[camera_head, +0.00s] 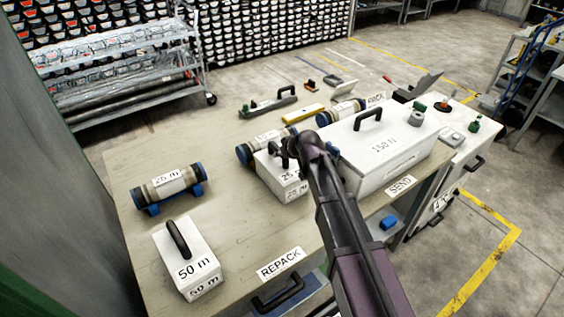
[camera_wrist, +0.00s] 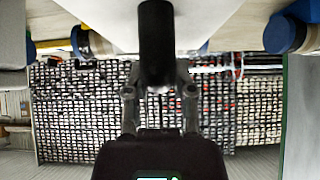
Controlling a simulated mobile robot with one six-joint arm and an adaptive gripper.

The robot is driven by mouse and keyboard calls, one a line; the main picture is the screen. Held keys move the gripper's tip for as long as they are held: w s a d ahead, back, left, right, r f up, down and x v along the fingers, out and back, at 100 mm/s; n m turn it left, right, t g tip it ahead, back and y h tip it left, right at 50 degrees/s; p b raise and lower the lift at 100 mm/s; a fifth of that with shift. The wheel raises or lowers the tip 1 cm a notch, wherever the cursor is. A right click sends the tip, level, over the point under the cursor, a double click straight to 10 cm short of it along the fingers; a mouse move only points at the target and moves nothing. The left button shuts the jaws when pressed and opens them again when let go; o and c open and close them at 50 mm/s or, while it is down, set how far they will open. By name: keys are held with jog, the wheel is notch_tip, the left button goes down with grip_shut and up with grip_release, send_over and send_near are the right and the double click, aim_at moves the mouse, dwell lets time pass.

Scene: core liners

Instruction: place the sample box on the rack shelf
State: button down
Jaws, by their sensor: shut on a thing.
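A white box marked 25 m (camera_head: 291,188) is at the middle of the table, left of a larger white box marked 150 m. My gripper (camera_head: 290,150) is at its top, shut on its handle. In the wrist view, the black handle (camera_wrist: 156,45) stands between the two fingers of my gripper (camera_wrist: 159,92), with the white box (camera_wrist: 205,18) behind it. My arm hides part of the box's right side. I cannot tell whether its base touches the table. No label reads "sample box".
The white box marked 50 m (camera_head: 184,262) stands at the table's front left, near a core liner marked 25 m (camera_head: 167,185). The 150 m box (camera_head: 390,155) is close on the right. A wheeled metal rack (camera_head: 125,75) stands behind.

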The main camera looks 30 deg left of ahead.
jog(key=shift+r, duration=0.1)
jog(key=shift+r+p, duration=1.7)
jog(key=shift+p, duration=0.1)
jog(key=s+d+r+p, duration=0.1)
jog(key=s+d, duration=0.9)
jog(key=s, duration=0.1)
jog(key=shift+s+d+r, duration=0.2)
jog(key=shift+s+d, duration=0.2)
jog(key=shift+s, duration=0.1)
